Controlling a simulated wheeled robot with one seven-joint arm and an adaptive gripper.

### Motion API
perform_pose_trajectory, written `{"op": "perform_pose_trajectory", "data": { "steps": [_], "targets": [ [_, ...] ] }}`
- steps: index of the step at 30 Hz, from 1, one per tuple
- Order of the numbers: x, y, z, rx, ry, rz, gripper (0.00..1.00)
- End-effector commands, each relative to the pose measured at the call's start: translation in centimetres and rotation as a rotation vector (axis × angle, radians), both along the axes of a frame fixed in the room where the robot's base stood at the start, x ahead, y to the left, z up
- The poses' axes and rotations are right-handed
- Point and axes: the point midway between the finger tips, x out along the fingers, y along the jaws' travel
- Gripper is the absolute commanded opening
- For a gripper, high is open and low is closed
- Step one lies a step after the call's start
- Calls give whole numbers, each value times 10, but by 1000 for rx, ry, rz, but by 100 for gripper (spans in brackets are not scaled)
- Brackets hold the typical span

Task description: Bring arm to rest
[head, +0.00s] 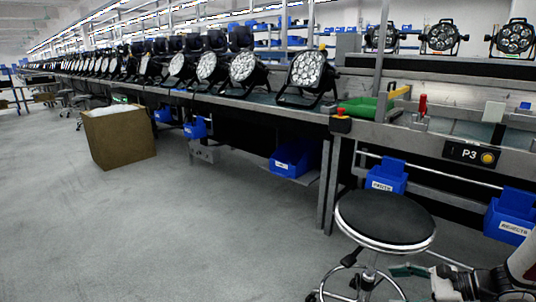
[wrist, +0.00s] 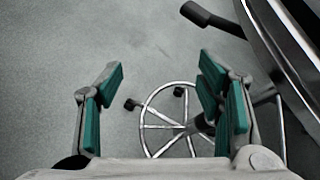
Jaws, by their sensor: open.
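My gripper (wrist: 160,108) is open in the wrist view. Its two green-padded fingers stand wide apart with nothing between them, over the floor and a wheeled chrome stool base. In the head view my gripper (head: 405,270) is low at the bottom right, at the right side of the stool's lower part. Part of my arm shows at the right edge there.
A round black stool (head: 385,220) stands close to my gripper, and its seat edge (wrist: 290,50) fills the wrist view's upper right. A long workbench (head: 330,118) carries many par cans (head: 305,72). Blue bins (head: 515,215) hang below. Open floor (head: 150,230) lies left.

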Motion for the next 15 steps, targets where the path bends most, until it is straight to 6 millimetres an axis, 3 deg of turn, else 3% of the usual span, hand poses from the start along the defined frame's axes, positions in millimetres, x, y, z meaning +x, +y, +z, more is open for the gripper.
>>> {"op": "perform_pose_trajectory", "data": {
  "steps": [1, 6, 15],
  "targets": [
    [0, 15, 23, -38, -18, 70, 60],
    [-15, 63, 82, -153, -62, 298, 60],
    [-70, 139, 167, -364, -135, 677, 60]
  ]
}}
